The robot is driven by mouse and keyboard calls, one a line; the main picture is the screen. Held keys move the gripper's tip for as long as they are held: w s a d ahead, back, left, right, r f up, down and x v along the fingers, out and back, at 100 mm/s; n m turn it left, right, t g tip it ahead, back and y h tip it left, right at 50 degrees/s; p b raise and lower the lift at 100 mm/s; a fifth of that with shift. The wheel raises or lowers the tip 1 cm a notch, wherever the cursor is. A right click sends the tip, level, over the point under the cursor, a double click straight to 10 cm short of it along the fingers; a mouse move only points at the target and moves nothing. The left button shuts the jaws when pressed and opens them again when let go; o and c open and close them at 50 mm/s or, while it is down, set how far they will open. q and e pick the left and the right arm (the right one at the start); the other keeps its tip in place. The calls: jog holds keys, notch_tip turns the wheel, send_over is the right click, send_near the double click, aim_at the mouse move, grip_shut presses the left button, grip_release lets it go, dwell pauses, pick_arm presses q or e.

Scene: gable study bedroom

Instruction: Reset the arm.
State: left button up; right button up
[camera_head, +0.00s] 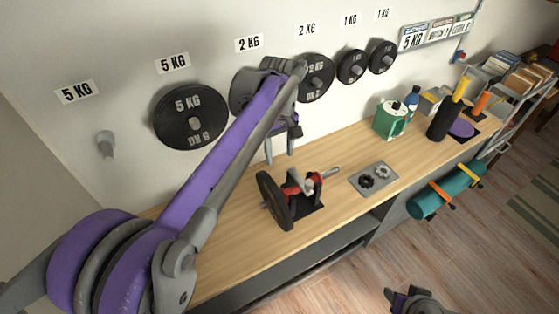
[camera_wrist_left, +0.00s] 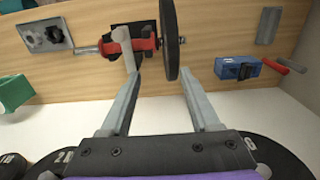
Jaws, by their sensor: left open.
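My left arm crosses the head view from lower left up to the plates on the wall. My left gripper (camera_head: 281,157) points down over the bench, in front of the wall. Its fingers stand apart and empty in the left wrist view (camera_wrist_left: 160,76). Below it, a dumbbell bar with a red grip (camera_head: 291,189) rests in a dark stand on the bench, with one black plate (camera_head: 272,201) on its left end. The plate (camera_wrist_left: 171,40) shows just beyond the fingertips in the wrist view. My right gripper (camera_head: 412,300) is partly cut off at the bottom edge; its jaws are unclear.
Black plates hang on wall pegs, including a 5 KG plate (camera_head: 190,117); the leftmost peg (camera_head: 106,144) is empty. The wooden bench (camera_head: 235,232) also holds a grey tray (camera_head: 374,179), a green box (camera_head: 390,120) and a black cylinder (camera_head: 444,120). A blue tool (camera_wrist_left: 238,69) shows in the wrist view.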

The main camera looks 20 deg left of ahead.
pick_arm(q)
jog(key=shift+r, duration=0.3)
jog(key=s+f+m+t, duration=0.2)
jog(key=s+f+m, duration=0.3)
jog(key=s, duration=0.6)
jog(key=s+f+m+t, duration=0.3)
jog(key=s+f+m, duration=0.2)
jog(key=s, duration=0.5)
jog(key=shift+s+d+f+t, duration=0.3)
jog(key=shift+s+d+f, duration=0.15)
jog(key=shift+f, duration=0.5)
